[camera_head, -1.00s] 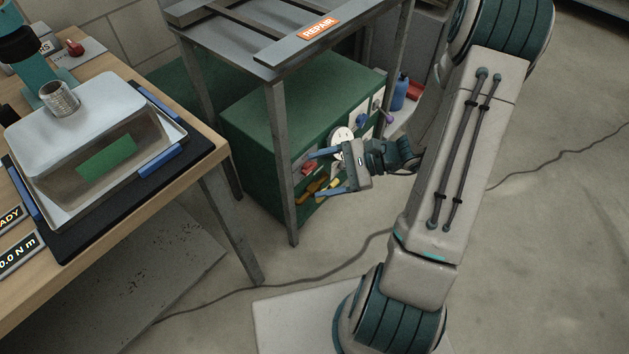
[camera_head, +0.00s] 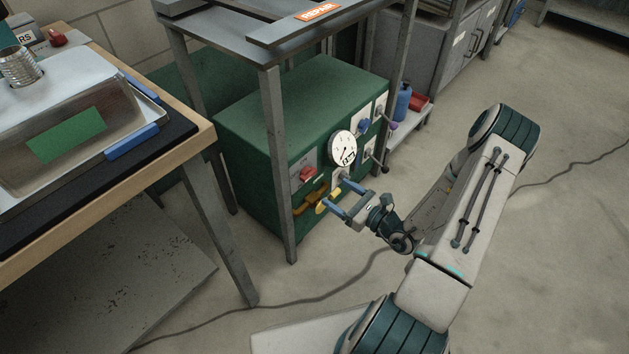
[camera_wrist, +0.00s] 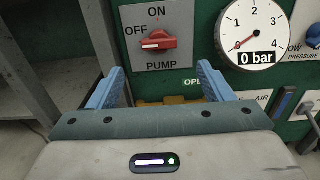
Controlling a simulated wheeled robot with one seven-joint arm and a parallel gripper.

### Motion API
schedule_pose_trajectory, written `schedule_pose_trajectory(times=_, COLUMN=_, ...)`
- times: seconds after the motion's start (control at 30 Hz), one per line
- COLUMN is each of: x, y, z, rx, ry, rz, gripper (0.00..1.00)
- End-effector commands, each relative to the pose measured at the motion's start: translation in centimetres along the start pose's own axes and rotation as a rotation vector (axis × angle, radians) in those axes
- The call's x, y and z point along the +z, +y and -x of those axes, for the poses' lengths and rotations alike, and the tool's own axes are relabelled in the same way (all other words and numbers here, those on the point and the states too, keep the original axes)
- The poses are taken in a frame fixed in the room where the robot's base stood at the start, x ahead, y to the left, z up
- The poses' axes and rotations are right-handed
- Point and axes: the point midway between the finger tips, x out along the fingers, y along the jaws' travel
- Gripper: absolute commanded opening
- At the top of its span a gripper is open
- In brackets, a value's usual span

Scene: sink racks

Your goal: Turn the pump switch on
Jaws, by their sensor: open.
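The pump switch (camera_wrist: 155,42) is a red rotary knob on a grey plate marked ON at the top, OFF at the left and PUMP below. Its pointer end is toward OFF in the wrist view. The switch also shows in the head view (camera_head: 307,173), on the front of a green cabinet (camera_head: 262,135). My gripper (camera_wrist: 165,82) is open and empty, with its blue fingers apart below the switch plate in the wrist view. In the head view my gripper (camera_head: 344,195) is in front of the cabinet, to the right of and lower than the switch.
A round gauge (camera_wrist: 254,33) reading 0 bar is right of the switch. A yellow handle (camera_wrist: 172,101) lies behind my fingers. Grey rack posts (camera_head: 278,165) stand before the cabinet. A workbench (camera_head: 190,142) is at left.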

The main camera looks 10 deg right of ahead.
Motion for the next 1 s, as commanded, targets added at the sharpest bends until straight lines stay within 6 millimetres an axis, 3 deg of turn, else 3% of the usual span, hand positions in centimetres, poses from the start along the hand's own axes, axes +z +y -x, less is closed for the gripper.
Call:
schedule_pose_trajectory(times=0.2, x=-0.3, y=0.1, z=-4.9, rx=0.004, ry=-0.002, rz=0.001, gripper=0.74)
schedule_pose_trajectory(times=0.4, x=-0.2, y=0.1, z=-8.1, rx=0.003, ry=-0.001, rz=0.002, gripper=0.74)
schedule_pose_trajectory(times=0.6, x=-0.1, y=0.1, z=-9.5, rx=0.002, ry=0.0, rz=-0.001, gripper=0.74)
schedule_pose_trajectory(times=0.87, x=0.0, y=0.1, z=-9.7, rx=0.002, ry=0.0, rz=0.0, gripper=0.74)
schedule_pose_trajectory(times=0.9, x=0.0, y=0.1, z=-9.7, rx=0.002, ry=0.0, rz=0.0, gripper=0.71)
schedule_pose_trajectory(times=1.0, x=0.0, y=0.1, z=-9.7, rx=0.002, ry=0.0, rz=0.0, gripper=0.43)
